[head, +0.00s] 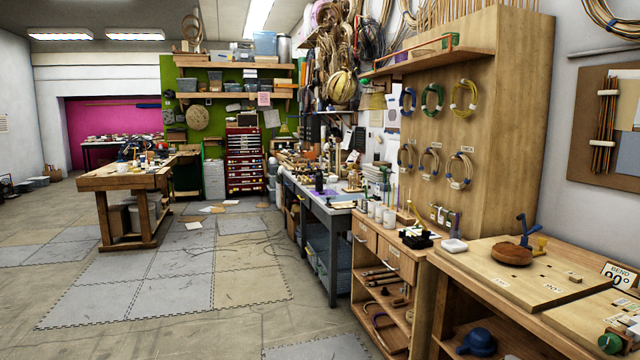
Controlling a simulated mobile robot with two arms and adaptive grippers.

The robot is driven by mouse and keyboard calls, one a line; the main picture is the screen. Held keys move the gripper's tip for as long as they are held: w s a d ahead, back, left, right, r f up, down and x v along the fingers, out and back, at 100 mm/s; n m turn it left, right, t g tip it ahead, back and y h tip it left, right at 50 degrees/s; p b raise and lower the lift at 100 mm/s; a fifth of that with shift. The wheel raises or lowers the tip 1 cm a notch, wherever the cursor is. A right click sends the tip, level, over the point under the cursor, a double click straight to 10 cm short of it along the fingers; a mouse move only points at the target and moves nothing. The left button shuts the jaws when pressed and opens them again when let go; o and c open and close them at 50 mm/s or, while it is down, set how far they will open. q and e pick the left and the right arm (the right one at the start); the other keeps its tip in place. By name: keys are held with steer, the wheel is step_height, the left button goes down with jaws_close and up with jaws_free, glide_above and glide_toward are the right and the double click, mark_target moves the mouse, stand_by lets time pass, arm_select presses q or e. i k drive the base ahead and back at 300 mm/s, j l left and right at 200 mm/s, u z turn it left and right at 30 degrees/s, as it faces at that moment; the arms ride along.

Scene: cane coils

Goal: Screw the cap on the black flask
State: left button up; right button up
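A small dark upright shape that looks like the black flask (319,182) stands on the grey-legged workbench (335,206) in the middle distance. It is too small to tell whether a cap is on it. I cannot pick out a separate cap among the small items on that bench. Neither of my grippers is in view.
A wooden cabinet (368,236) with white jars on top adjoins the workbench. A wooden table (110,182) stands at the left. Floor mats (180,280) lie in open floor; thin strands lie near the bench.

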mark_target(319, 175)
steer(key=z, duration=0.15)
steer(key=i, duration=2.55)
steer(key=i+l+u, duration=0.1)
steer(key=i, duration=1.15)
steer(key=i+l, duration=0.1)
steer(key=i, duration=1.15)
steer(key=z, duration=0.4)
steer(key=i+j+z, duration=0.3)
steer(key=j+z, duration=0.3)
steer(key=i+j+z, duration=0.15)
steer(key=j+z, duration=0.15)
steer(key=j, duration=0.2)
steer(key=i+j+z, duration=0.1)
steer(key=j+z, duration=0.2)
steer(key=i+j+z, duration=0.1)
steer(key=j, duration=1.25)
steer(key=j+z, duration=0.1)
steer(key=j, duration=1.25)
steer(key=i, duration=0.05)
